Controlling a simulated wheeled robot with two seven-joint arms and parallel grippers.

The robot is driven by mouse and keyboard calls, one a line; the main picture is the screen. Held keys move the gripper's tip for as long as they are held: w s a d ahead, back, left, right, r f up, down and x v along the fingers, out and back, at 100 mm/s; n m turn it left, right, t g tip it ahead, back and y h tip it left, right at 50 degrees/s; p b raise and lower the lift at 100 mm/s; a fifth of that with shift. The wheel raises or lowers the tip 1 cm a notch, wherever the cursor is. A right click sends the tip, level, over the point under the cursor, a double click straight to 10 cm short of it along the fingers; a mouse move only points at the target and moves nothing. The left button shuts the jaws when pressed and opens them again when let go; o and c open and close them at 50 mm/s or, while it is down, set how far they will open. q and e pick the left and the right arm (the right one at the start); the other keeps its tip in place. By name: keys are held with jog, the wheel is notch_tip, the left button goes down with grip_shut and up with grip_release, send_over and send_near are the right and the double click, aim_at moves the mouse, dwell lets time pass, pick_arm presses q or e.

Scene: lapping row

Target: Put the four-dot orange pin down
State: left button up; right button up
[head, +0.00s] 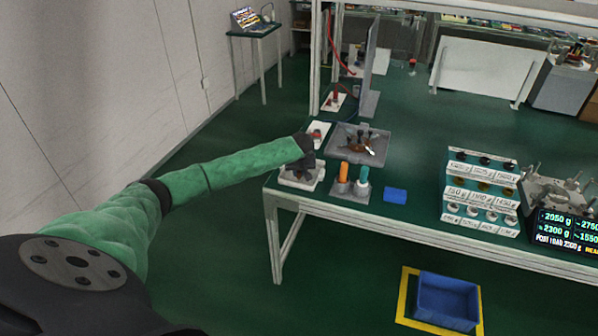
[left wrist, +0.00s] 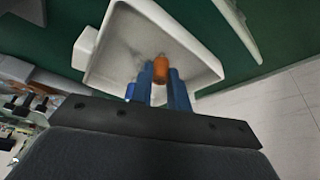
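My left gripper (left wrist: 160,76) has its blue fingers on both sides of an orange pin (left wrist: 161,66), close against it, so it appears shut on the pin. The pin's end sticks out past the fingertips; its dots cannot be made out. Beyond it in the left wrist view is a white tray (left wrist: 118,47); whether the pin touches its floor I cannot tell. In the head view my left gripper (head: 303,166) is over this white tray (head: 300,184) at the bench's left front corner, and the pin is hidden there. My right gripper is not in view.
Right of the tray, a grey stand (head: 351,188) holds an orange-handled and a teal-handled tool. A grey tray (head: 340,138) with dark parts lies behind. A blue block (head: 395,195) and a white tiered rack (head: 481,195) are further right. A blue bin (head: 447,298) is on the floor.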

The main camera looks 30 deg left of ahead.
pick_arm(q)
jog(key=o, duration=0.4)
jog(key=shift+r, duration=0.25)
jog(key=b+v, duration=0.3)
jog(key=v, duration=0.8)
jog(key=s+d+f+m+t+h, duration=0.15)
jog(key=s+d+f+m, duration=0.25)
jog(key=s+d+f, duration=0.6)
jog(key=s+d+f+m+g+h, duration=0.1)
jog(key=s+d+f+m+h, duration=0.15)
jog(key=s+d+f, duration=0.8)
jog(key=s+d+f+m+g, duration=0.1)
jog(key=s+d+f, duration=0.3)
jog(key=s+f, duration=0.5)
jog(key=s+d+f+m, duration=0.1)
jog(key=s+d+f, duration=0.3)
jog(key=s+f, duration=0.5)
jog(key=s+d+f+m+g, duration=0.1)
jog(key=s+d+f, duration=0.3)
jog(key=s+f, duration=0.6)
jog(key=shift+s+f+g+y, duration=0.1)
jog(key=shift+s+g+y, duration=0.25)
jog(key=shift+s, duration=1.25)
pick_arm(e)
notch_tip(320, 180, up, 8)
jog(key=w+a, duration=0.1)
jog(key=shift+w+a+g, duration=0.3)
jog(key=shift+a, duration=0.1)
